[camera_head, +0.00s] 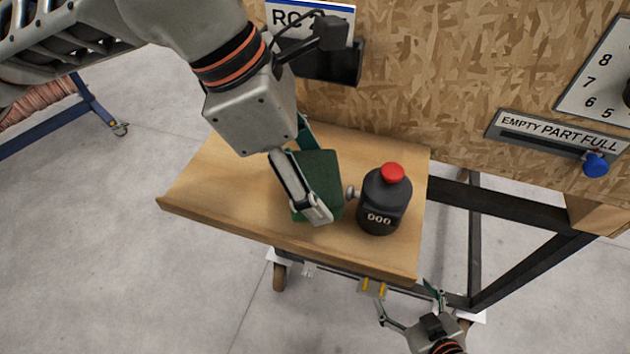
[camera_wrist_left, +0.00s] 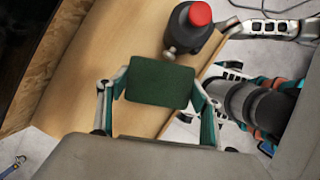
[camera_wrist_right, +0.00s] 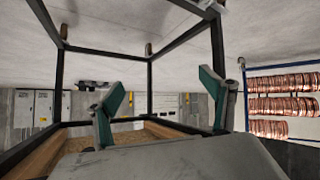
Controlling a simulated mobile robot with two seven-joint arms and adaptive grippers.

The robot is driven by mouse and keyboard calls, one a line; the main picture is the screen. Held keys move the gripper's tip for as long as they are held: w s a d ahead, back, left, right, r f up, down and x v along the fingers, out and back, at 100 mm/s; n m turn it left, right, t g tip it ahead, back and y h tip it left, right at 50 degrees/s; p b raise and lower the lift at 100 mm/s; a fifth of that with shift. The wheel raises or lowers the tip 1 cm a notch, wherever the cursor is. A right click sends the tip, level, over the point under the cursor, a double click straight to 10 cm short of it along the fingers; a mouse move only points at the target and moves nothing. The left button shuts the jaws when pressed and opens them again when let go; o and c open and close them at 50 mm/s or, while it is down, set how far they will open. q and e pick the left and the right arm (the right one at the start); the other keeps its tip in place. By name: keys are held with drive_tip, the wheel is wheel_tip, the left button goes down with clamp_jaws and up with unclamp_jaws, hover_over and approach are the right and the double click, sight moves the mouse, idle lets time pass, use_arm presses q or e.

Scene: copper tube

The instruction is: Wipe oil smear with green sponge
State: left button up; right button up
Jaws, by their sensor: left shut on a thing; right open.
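The green sponge (camera_head: 320,174) is a dark green block over the wooden table top (camera_head: 210,185). My left gripper (camera_head: 312,180) is shut on it, with one finger across its near side. In the left wrist view the sponge (camera_wrist_left: 160,83) sits between both fingertips (camera_wrist_left: 162,92). I cannot tell whether it touches the table. No oil smear shows; the sponge and gripper hide part of the table top. My right gripper (camera_head: 408,308) is open and empty, low beyond the table's front edge. Its spread fingers also show in the right wrist view (camera_wrist_right: 162,100).
A black bottle (camera_head: 378,215) with a red cap stands right of the sponge, close to it, near the table's right edge. A chipboard wall (camera_head: 450,60) rises behind. A blue knob (camera_head: 595,164) sits on the slotted panel at right. The table's left part is clear.

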use_arm(q)
drive_tip(key=shift+d+r+p, duration=0.1)
drive_tip(key=shift+r+p, duration=0.85)
drive_tip(key=shift+r, duration=1.2)
drive_tip(key=shift+s+f, duration=0.1)
